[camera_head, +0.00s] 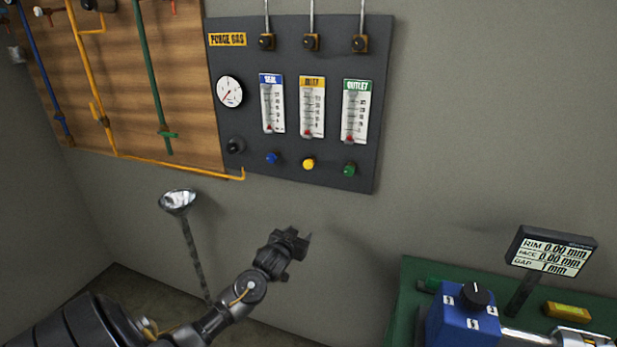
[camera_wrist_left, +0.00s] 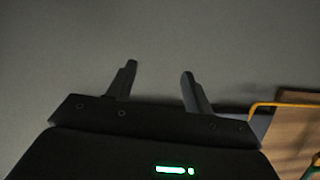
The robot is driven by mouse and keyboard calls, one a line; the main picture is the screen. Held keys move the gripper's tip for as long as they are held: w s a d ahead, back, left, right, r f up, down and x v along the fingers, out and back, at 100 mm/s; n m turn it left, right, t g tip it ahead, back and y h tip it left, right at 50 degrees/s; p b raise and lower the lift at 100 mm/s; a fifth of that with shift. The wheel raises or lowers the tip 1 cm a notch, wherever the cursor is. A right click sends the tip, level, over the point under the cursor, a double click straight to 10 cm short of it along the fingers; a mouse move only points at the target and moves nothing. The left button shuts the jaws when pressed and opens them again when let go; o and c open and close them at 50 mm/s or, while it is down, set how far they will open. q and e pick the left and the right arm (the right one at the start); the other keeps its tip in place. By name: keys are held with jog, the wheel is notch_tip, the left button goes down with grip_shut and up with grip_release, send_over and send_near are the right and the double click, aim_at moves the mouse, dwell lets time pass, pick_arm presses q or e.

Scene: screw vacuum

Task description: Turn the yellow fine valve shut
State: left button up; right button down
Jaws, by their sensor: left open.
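The yellow fine valve (camera_head: 308,164) is a small round knob low on the dark purge gas panel (camera_head: 300,184), under the yellow-labelled flow tube (camera_head: 312,108). A blue knob (camera_head: 272,158) is to its left and a green knob (camera_head: 349,170) to its right. My left gripper (camera_head: 304,240) is below the panel, in front of the grey wall and apart from the valve. In the left wrist view its two fingers (camera_wrist_left: 158,82) are spread with nothing between them. The valve does not show in that view. My right gripper does not show.
A round gauge (camera_head: 230,91) and a black knob (camera_head: 235,146) are on the panel's left. A wooden board with coloured pipes (camera_head: 150,80) is at the left. A green bench (camera_head: 405,300) with a blue box (camera_head: 460,322) and a display (camera_head: 550,252) is at lower right.

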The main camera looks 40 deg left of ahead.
aim_at(308, 165)
pick_arm(q)
notch_tip(308, 165, up, 20)
jog(key=n+t+y, duration=0.1)
jog(key=t, duration=0.3)
jog(key=p+x, duration=0.2)
jog(key=x, duration=0.7)
jog(key=shift+w+a, duration=0.2)
jog(key=shift+w, duration=0.2)
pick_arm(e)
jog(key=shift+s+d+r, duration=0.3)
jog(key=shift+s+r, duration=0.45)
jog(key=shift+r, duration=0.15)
pick_arm(q)
jog(key=shift+c, duration=0.4)
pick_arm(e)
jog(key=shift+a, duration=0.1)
pick_arm(q)
jog(key=c, duration=0.9)
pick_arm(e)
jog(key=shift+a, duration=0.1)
